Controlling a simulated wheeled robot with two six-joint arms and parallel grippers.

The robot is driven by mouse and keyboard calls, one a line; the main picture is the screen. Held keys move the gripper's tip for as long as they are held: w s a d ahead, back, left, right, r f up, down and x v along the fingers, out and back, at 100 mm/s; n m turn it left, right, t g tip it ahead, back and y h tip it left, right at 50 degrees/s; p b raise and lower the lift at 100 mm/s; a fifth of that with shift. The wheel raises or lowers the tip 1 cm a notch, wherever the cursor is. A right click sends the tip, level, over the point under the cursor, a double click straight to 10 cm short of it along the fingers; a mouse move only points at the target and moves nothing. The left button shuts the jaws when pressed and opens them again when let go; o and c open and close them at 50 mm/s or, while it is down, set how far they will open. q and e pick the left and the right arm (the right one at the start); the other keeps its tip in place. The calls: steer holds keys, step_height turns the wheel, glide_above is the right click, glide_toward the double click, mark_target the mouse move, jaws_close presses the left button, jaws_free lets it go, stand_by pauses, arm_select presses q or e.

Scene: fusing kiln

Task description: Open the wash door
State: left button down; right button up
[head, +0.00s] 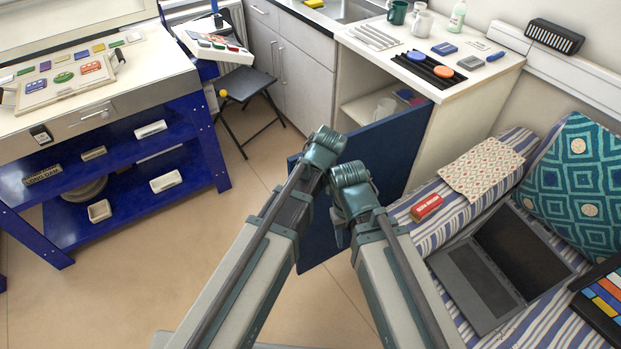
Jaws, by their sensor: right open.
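The wash door (388,150) is a dark blue panel on the low cabinet under the white counter. It stands swung out, with the inside of the cabinet (362,108) showing to its left. My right gripper (350,178) is in front of the door's face as seen from above, and it is open. My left gripper (325,145) is beside it, near the door's upper left part; its fingers are hidden behind the wrist. I cannot tell whether either one touches the door. My arms hide the door's middle and lower part.
A striped bench with an open laptop (485,290), a red box (427,208) and a teal cushion (575,185) is close on the right. A blue workbench (150,195) stands left, and a folding stool (247,84) behind. The floor (150,280) between is clear.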

arm_select(q)
steer(key=shift+s, duration=0.15)
arm_select(e)
steer(key=shift+s, duration=0.1)
arm_select(q)
steer(key=c, duration=0.9)
jaws_free()
steer(key=shift+r, duration=0.15)
arm_select(e)
steer(key=shift+r, duration=0.15)
